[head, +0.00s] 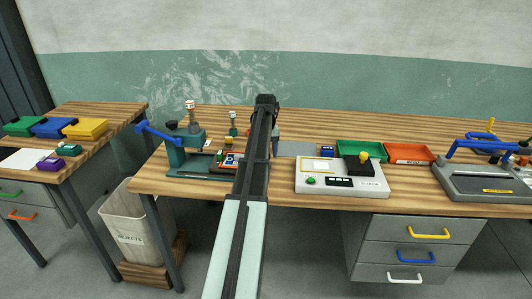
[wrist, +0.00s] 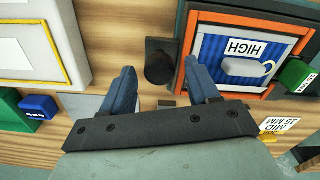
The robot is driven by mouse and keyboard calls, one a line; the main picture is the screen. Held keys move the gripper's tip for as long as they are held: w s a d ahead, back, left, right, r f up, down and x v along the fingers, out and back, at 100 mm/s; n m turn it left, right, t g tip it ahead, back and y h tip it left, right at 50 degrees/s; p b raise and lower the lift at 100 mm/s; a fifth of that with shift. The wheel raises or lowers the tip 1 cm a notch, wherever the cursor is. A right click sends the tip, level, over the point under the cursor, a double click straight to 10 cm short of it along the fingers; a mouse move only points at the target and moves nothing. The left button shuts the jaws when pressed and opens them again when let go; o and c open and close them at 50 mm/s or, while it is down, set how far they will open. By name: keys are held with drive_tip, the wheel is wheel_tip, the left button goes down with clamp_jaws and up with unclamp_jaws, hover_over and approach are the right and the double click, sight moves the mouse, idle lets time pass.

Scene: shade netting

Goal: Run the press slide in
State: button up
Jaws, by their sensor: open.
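A green bench press (head: 186,150) with a blue lever (head: 155,133) stands on the middle bench, left of my arm. At its right is an orange-framed plate with a blue striped face (head: 231,160), partly hidden by my arm. In the wrist view this plate (wrist: 228,60) carries a "HIGH" label and a pale grey piece. A dark part with a round end (wrist: 160,65), possibly the slide's handle, lies just beyond my gripper (wrist: 122,82), between the lines of its two blue fingers. My gripper is open and empty. Whether the fingers touch anything is unclear.
A grey fixture (head: 485,182) is at far right. A small green block (wrist: 294,75) sits beside the striped plate.

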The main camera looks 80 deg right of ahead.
drive_tip(key=shift+f, duration=0.1)
clamp_jaws()
idle(0.6)
